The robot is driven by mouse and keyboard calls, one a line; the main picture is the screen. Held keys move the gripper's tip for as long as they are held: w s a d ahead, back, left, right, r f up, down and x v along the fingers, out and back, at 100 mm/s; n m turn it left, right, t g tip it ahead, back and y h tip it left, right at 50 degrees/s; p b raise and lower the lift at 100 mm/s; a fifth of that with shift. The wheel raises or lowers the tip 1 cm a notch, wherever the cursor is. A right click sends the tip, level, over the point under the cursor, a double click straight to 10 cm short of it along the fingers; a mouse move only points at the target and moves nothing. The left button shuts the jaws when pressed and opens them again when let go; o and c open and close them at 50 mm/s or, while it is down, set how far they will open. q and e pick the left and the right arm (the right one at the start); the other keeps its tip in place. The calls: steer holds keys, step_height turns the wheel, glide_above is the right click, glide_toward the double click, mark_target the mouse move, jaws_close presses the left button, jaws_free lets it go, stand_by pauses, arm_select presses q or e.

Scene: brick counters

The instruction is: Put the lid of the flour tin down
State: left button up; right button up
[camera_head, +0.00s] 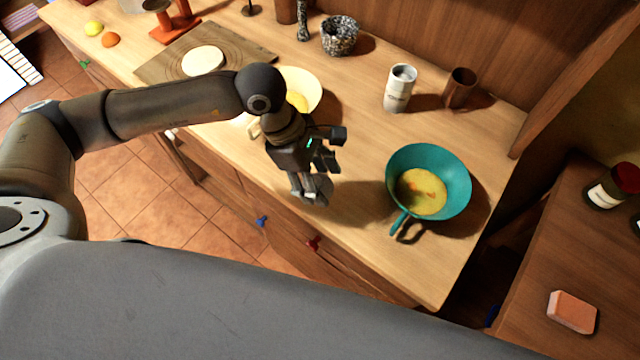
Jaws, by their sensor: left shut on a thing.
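The flour tin (397,95) seems to be the pale grey, labelled can standing upright towards the back of the wooden counter. Its round top looks open. My left gripper (322,172) is over the counter's front part, left of and in front of the can, pointing down. It is shut on a small grey thing, the lid (318,190) as far as I can tell, mostly hidden by the fingers. I cannot tell whether the lid touches the counter. My right gripper is not in view.
A teal pan (456,183) with yellow food stands right of my gripper. A brown cup (459,87) is beside the can. A pale bowl (305,82) is behind my arm, and a speckled pot (340,36) farther back. Bare counter (355,140) lies between gripper and can.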

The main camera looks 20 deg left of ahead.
mark_target(320, 184)
arm_select(q)
steer(key=shift+w+a+f+b, duration=0.1)
steer(key=shift+w+f+b, duration=0.2)
steer(key=shift+w+f, duration=0.55)
steer(key=f, duration=0.2)
steer(key=f+b, duration=0.1)
steer(key=shift+w+a+f, duration=0.1)
steer(key=shift+w+f, duration=0.1)
steer(key=shift+f, duration=0.2)
steer(key=o, duration=0.4)
steer(key=shift+f, duration=0.1)
steer(key=o, duration=0.4)
steer(key=shift+o, duration=0.2)
